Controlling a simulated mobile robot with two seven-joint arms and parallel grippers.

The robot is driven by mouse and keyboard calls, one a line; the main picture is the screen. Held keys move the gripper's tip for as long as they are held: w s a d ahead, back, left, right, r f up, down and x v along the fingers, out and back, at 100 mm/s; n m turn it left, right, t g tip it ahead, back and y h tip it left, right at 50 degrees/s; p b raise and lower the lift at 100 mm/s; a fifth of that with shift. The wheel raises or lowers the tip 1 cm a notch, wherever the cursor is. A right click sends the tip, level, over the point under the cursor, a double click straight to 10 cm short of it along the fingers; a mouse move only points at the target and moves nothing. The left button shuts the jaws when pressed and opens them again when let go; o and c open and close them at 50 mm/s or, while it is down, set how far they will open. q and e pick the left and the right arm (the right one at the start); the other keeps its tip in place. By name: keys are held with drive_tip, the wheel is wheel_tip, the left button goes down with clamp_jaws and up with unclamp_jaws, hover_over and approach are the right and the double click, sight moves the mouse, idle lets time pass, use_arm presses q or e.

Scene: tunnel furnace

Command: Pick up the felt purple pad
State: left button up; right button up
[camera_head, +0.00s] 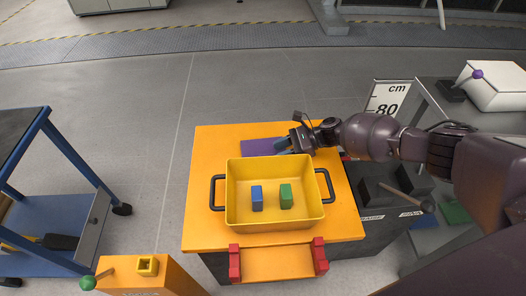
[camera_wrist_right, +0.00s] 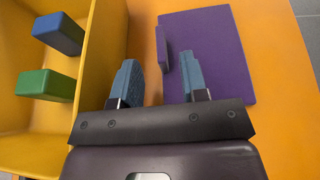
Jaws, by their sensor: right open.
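The felt purple pad (camera_head: 258,147) lies flat on the orange tabletop, behind the yellow bin. In the right wrist view the pad (camera_wrist_right: 218,50) is a purple square with a thin raised purple tab (camera_wrist_right: 162,50) near its left edge. My right gripper (camera_head: 284,146) is over the pad's right part in the head view. In the wrist view my right gripper (camera_wrist_right: 158,68) is open, and the tab shows between its two blue fingertips. I cannot tell whether either finger touches it. My left gripper is not in view.
The yellow bin (camera_head: 233,217) with black handles holds a blue block (camera_head: 257,197) and a green block (camera_head: 286,196). It stands close to the gripper. Red brackets (camera_head: 235,263) sit at the table's front. A blue cart (camera_head: 50,215) stands left. The tabletop left of the pad (camera_head: 214,147) is clear.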

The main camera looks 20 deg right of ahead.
sight(264, 148)
drive_tip(key=shift+x, duration=3.2)
drive_tip(key=shift+w+r, duration=0.1)
clamp_jaws()
